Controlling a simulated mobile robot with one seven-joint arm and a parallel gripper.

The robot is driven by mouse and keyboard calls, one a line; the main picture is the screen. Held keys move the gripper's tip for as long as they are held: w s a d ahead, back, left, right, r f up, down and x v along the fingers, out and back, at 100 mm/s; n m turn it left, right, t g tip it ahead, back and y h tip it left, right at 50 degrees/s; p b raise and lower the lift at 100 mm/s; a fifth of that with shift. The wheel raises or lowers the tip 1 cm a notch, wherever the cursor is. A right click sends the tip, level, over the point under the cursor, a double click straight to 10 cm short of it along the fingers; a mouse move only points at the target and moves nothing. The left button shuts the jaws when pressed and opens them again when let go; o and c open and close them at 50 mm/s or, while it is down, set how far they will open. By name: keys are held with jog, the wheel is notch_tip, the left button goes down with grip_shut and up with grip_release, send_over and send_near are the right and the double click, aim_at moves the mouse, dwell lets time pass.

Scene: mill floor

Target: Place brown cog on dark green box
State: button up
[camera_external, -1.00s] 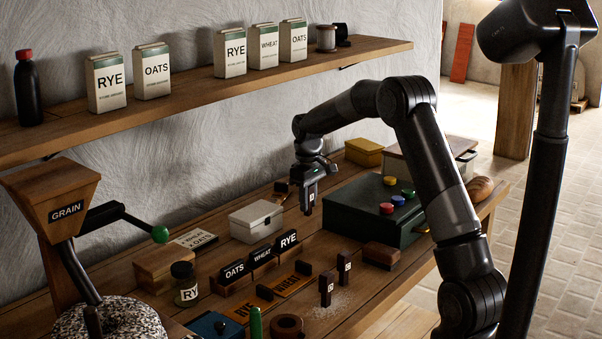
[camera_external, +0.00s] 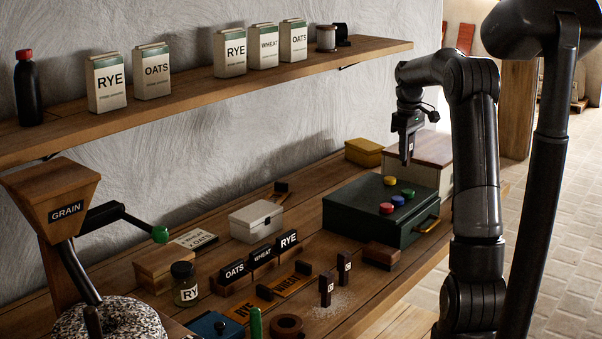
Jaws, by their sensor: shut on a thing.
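The dark green box (camera_external: 350,217) stands at the right of the bench, lid shut, with a brass handle on its right side. Several small red, yellow, blue and green round pieces lie on its lid. My gripper (camera_external: 406,158) points down above the rear of the box, clear of the lid. It is shut on a narrow dark piece (camera_external: 411,148) with a small white mark. This resembles the two upright dark brown blocks (camera_external: 326,290) on the bench; whether it is the brown cog I cannot tell. A brown ring (camera_external: 286,326) lies at the front edge.
A larger box with a brown lid (camera_external: 420,148) stands close behind my gripper, beside a yellow box (camera_external: 364,152). A white box (camera_external: 256,221), label blocks (camera_external: 262,258) and a jar (camera_external: 185,285) stand left. The shelf (camera_external: 250,75) overhangs the bench.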

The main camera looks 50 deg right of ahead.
jog(key=w+a+f, duration=0.1)
jog(key=w+f, duration=0.1)
jog(key=w, duration=0.1)
jog(key=w+a+f, duration=0.2)
jog(key=w, duration=0.1)
jog(key=w+a+f, duration=0.1)
jog(key=w+f, duration=0.1)
jog(key=w, duration=0.2)
jog(key=shift+a+f, duration=0.35)
jog(key=shift+f, duration=2.05)
jog(key=o, duration=1)
jog(key=shift+f, duration=0.1)
jog(key=shift+c, duration=0.2)
